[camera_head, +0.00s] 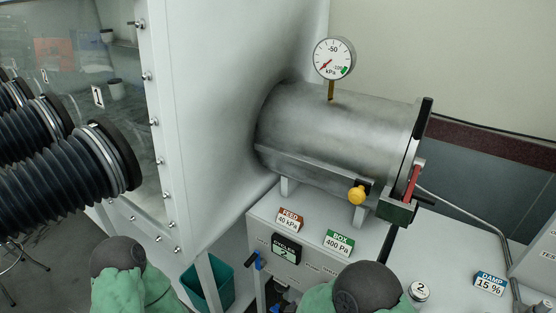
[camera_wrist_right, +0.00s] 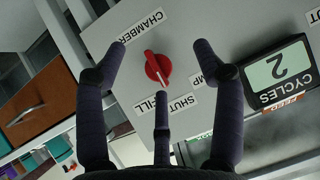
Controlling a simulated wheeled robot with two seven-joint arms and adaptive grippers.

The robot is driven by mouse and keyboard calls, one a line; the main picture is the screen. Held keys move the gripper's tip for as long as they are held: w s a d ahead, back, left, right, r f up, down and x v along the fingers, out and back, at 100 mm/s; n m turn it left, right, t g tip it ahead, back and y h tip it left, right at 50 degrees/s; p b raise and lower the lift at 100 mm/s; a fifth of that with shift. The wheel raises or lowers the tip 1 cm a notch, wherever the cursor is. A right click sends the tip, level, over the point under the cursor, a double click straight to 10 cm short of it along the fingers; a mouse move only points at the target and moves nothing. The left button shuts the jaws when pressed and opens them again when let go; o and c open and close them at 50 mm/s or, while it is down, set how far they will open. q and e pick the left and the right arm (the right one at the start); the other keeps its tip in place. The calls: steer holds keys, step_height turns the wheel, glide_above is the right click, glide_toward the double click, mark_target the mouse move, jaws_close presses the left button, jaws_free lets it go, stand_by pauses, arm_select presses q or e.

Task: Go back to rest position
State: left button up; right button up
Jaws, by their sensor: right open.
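My right gripper (camera_wrist_right: 160,82) shows in the right wrist view with its dark fingers spread open and nothing held between them. A red knob (camera_wrist_right: 155,66) on a light grey panel (camera_wrist_right: 215,22) appears between the fingertips. I cannot tell whether any finger touches it. The knob has a white pointer line and lies among labels that include CHAMBER, SHUT and FILL. In the head view my two arms show only as green-sleeved parts with dark round caps at the bottom edge. Both grippers are out of that view.
A metal cylinder chamber (camera_head: 335,130) with a pressure gauge (camera_head: 334,59) stands above the control box. A yellow knob (camera_head: 356,195) and red lever (camera_head: 413,181) are at its right end. Black ribbed glove sleeves (camera_head: 60,180) stick out at left. A teal bin (camera_head: 222,281) stands below.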

steer(key=s+d+f+n+g+y, duration=0.15)
steer(key=s+f+g+y, duration=0.3)
steer(key=f, duration=0.55)
steer(key=s+f+n+g+y, duration=0.1)
steer(key=s+f+g+y, duration=0.3)
steer(key=s, duration=0.7)
steer(key=shift+s+n+g, duration=0.3)
steer(key=shift+n+g, duration=0.05)
steer(key=shift+g, duration=0.3)
